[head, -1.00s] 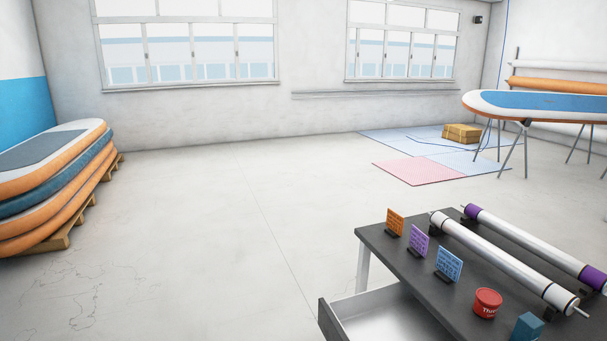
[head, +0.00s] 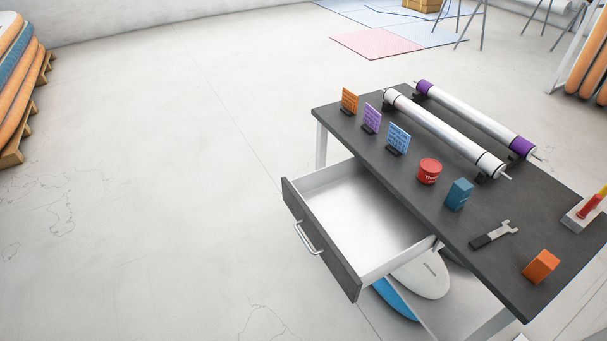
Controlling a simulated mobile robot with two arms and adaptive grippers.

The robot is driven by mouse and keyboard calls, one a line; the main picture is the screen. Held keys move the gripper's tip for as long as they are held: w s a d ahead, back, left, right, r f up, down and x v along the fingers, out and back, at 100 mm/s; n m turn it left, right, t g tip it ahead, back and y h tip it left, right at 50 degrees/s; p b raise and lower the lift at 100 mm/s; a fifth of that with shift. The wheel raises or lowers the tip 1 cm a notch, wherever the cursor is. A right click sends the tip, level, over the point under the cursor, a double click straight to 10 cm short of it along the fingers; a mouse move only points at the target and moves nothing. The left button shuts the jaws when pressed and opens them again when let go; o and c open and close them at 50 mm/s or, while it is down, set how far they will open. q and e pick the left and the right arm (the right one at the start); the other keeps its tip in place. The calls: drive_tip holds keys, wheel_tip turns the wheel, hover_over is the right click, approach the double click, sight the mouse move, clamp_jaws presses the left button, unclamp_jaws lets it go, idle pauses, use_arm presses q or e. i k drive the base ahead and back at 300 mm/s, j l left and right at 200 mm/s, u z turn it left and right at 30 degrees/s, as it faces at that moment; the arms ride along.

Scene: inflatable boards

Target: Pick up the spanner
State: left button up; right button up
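The spanner (head: 497,235) lies flat on the dark table top (head: 453,216), towards its right end. It has a dark handle and a grey open jaw that points to the upper right. It lies between a blue block (head: 459,195) and an orange block (head: 541,266), apart from both. Neither of my grippers shows in the head view.
An open, empty drawer (head: 360,215) juts out from the table's front left. A red tin (head: 429,171), several small upright cards (head: 372,118) and two long rollers (head: 445,133) stand on the table. Boards lie below the drawer. Floor at left is clear.

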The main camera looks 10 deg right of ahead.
sight(479, 242)
drive_tip(key=z, duration=1.65)
